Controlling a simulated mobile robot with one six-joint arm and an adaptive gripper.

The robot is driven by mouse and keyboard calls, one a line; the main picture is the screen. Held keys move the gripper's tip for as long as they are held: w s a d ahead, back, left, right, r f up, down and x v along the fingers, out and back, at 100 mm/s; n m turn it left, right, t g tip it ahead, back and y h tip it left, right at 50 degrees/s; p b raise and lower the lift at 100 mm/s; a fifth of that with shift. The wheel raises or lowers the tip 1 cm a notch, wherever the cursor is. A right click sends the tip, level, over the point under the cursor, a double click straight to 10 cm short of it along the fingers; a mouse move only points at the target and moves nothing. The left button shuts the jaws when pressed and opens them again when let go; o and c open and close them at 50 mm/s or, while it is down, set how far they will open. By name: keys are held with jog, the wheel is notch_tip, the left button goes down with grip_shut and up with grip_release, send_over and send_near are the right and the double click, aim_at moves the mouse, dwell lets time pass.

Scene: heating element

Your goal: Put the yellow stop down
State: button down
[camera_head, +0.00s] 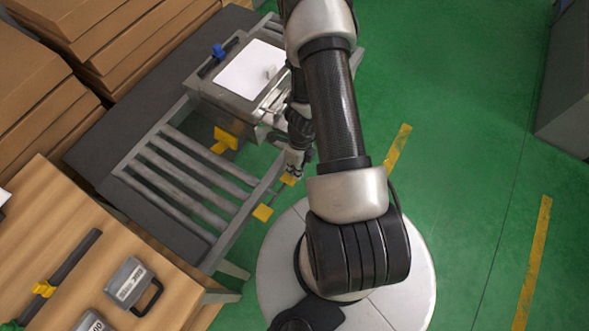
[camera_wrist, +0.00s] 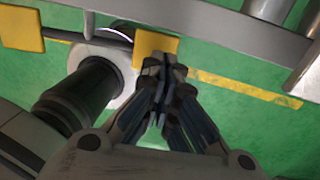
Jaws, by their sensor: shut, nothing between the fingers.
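Several yellow stops show along the slatted metal conveyor in the head view: one (camera_head: 224,140) beside the metal box, one (camera_head: 262,213) at the near rail, and one (camera_head: 288,179) by my gripper (camera_head: 294,164). In the wrist view my gripper (camera_wrist: 163,66) has its fingers together and its tips overlap the lower edge of a yellow stop plate (camera_wrist: 153,43). I cannot tell whether they touch it. A second yellow plate (camera_wrist: 22,28) is at the left, joined by a thin dark rod. My arm hides part of the rail and box side.
A metal box (camera_head: 223,98) with a white sheet on top and a blue part (camera_head: 218,51) sits on the conveyor (camera_head: 170,190). A wooden table (camera_head: 60,230) with a grey case (camera_head: 130,284) is at lower left. Cardboard stacks (camera_head: 95,45) stand upper left. Green floor is open at right.

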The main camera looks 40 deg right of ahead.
notch_tip(320, 180, up, 12)
jog(key=d+p, duration=0.2)
jog(key=p, duration=0.9)
jog(key=shift+w+d, duration=0.25)
jog(key=shift+w, duration=0.2)
